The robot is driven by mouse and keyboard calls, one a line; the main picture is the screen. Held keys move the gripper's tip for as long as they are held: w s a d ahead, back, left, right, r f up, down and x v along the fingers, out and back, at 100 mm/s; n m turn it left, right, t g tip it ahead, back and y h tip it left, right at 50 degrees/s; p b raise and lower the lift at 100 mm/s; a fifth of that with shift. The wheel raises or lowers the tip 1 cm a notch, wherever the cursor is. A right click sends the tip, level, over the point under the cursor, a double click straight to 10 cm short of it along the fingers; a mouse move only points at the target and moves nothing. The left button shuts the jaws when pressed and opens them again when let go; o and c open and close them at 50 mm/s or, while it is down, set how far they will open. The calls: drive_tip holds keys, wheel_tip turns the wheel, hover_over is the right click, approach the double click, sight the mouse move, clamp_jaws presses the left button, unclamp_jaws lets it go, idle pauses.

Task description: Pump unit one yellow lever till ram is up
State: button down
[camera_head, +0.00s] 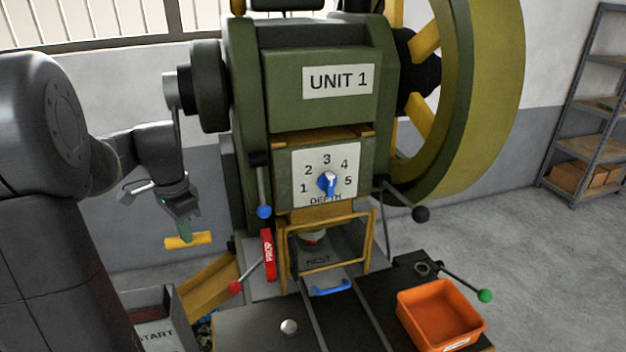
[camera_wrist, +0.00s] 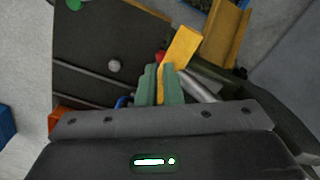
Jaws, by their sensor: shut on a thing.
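The green press marked UNIT 1 (camera_head: 320,75) stands in the middle of the head view. My gripper (camera_head: 184,232) is at its left, pointing down, with its fingers shut on a yellow bar (camera_head: 200,239), which looks like the yellow lever. In the wrist view the green fingers of my gripper (camera_wrist: 160,88) close around the yellow lever (camera_wrist: 184,44), whose wide end sticks out past the fingertips. Its joint to the press cannot be made out. The ram (camera_head: 314,237) shows only partly behind the yellow guard frame; its height is hard to judge.
A yellow chute (camera_head: 212,286) slopes below my gripper. A red-knobbed lever (camera_head: 236,286) and a blue-knobbed lever (camera_head: 264,211) are close to its right. An orange bin (camera_head: 440,312) is on the bench at right. A START box (camera_head: 155,325) is below left.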

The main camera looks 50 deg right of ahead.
drive_tip(key=s+a+r+p, duration=0.3)
drive_tip(key=s+r+p, duration=0.2)
drive_tip(key=r+p, duration=0.4)
wheel_tip(320, 180, up, 2)
drive_tip(key=shift+a+r, duration=0.2)
drive_tip(key=shift+r, duration=0.05)
idle(0.3)
idle(0.3)
drive_tip(key=shift+w+d+f, duration=0.1)
drive_tip(key=shift+d+f, duration=0.1)
drive_tip(key=shift+f, duration=0.5)
drive_tip(key=shift+f+b, duration=0.1)
drive_tip(key=shift+b, duration=0.2)
drive_tip(key=shift+w+d+f+b, duration=0.25)
drive_tip(key=shift+f+b, duration=0.2)
drive_tip(key=shift+f, duration=0.45)
drive_tip(key=shift+w+d+f+b, duration=0.15)
drive_tip(key=shift+w+f+b, duration=0.3)
drive_tip(key=shift+f, duration=0.4)
drive_tip(key=shift+w+d+f+b, duration=0.2)
drive_tip(key=shift+f+b, duration=0.3)
drive_tip(key=shift+f, duration=0.4)
